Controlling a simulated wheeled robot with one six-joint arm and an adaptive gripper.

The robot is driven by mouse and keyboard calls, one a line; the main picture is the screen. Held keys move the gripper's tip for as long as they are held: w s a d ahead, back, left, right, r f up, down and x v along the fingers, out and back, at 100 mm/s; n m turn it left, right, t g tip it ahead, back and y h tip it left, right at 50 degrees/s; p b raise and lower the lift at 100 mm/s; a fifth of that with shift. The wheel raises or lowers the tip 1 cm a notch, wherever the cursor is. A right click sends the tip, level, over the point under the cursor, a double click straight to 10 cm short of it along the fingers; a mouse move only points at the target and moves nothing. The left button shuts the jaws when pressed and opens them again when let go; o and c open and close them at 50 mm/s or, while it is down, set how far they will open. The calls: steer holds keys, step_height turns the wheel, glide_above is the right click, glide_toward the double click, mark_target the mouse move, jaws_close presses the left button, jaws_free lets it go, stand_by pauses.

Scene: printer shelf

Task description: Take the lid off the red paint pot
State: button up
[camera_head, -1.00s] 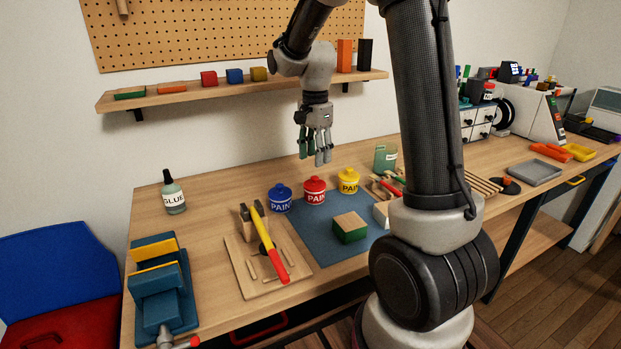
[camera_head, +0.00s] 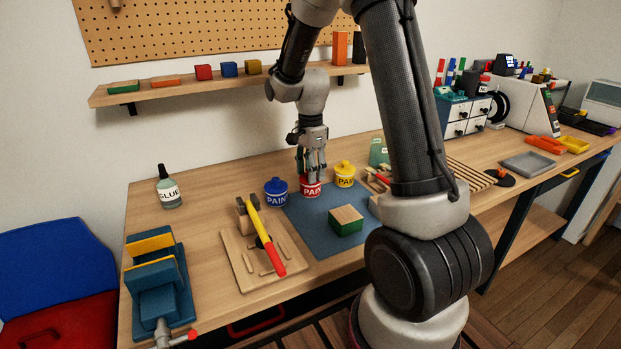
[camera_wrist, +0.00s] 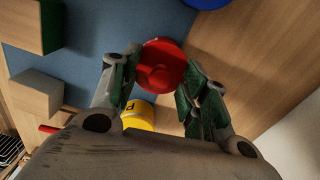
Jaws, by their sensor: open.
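The red paint pot (camera_head: 311,190) stands on the back edge of the blue mat (camera_head: 308,225), between the blue pot and the yellow pot. My gripper (camera_head: 311,178) points down just over the red pot and hides most of the lid in the head view. In the wrist view my gripper (camera_wrist: 157,82) is open, with one finger on each side of the lid's near part. I cannot tell whether the fingers touch it.
The blue paint pot (camera_head: 276,193) and yellow paint pot (camera_head: 344,175) stand close on either side. A green block with a wooden top (camera_head: 346,220) sits on the mat in front. The shelf (camera_head: 185,91) hangs on the wall behind.

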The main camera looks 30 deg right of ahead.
steer(key=c, duration=0.8)
steer(key=shift+r, duration=0.15)
steer(key=shift+c, duration=0.2)
